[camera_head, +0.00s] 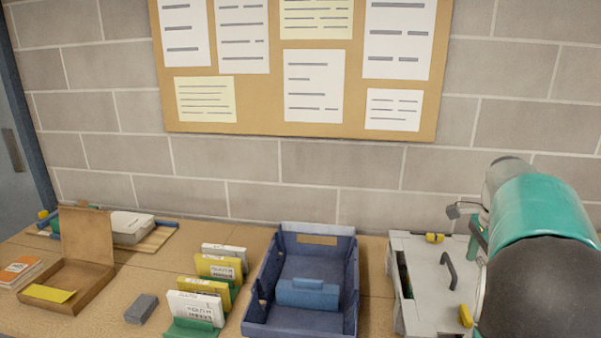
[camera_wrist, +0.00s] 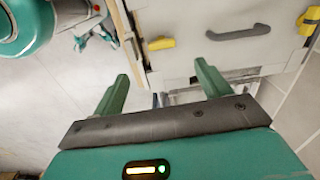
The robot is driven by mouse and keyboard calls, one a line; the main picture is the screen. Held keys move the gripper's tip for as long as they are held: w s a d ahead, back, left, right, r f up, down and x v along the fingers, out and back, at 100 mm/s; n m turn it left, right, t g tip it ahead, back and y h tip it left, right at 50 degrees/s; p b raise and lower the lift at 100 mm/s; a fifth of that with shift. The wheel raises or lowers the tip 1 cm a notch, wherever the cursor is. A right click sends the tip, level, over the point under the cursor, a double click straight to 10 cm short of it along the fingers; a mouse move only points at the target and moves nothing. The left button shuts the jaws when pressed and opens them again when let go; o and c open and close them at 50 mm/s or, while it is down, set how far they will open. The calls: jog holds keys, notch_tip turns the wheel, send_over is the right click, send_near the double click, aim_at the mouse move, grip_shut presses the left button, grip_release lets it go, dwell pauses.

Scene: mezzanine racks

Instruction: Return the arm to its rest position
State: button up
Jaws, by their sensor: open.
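My arm shows at the right of the head view as a large teal and dark link, in front of the toolbox. My gripper (camera_wrist: 160,95) shows in the wrist view with its two green fingers spread wide apart and nothing between them. A grey toolbox (camera_wrist: 190,60) with a dark handle and yellow latches lies beyond the fingertips. The toolbox also shows in the head view (camera_head: 425,268), partly hidden by my arm. I cannot tell the exact gap between the fingertips and the toolbox.
On the bench stand a blue bin (camera_head: 258,312) holding a blue object (camera_head: 307,294), upright cards in a rack (camera_head: 197,308), a grey block (camera_head: 141,308) and an open cardboard box (camera_head: 95,285). A brick wall with a notice board (camera_head: 260,105) rises behind.

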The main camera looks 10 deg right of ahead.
jog(key=s+a+r+n+t, duration=0.1)
jog(key=s+a+n, duration=0.3)
jog(key=a, duration=0.5)
jog(key=s+a+r+n+t, duration=0.25)
jog(key=a+n, duration=0.35)
jog(key=a, duration=0.3)
jog(key=s+a+f+n+t, duration=0.2)
jog(key=s+a+f+n, duration=0.3)
jog(key=s+a+n, duration=0.5)
jog(key=shift+s+a+n, duration=0.2)
jog(key=shift+a+n, duration=0.3)
jog(key=shift+a, duration=0.7)
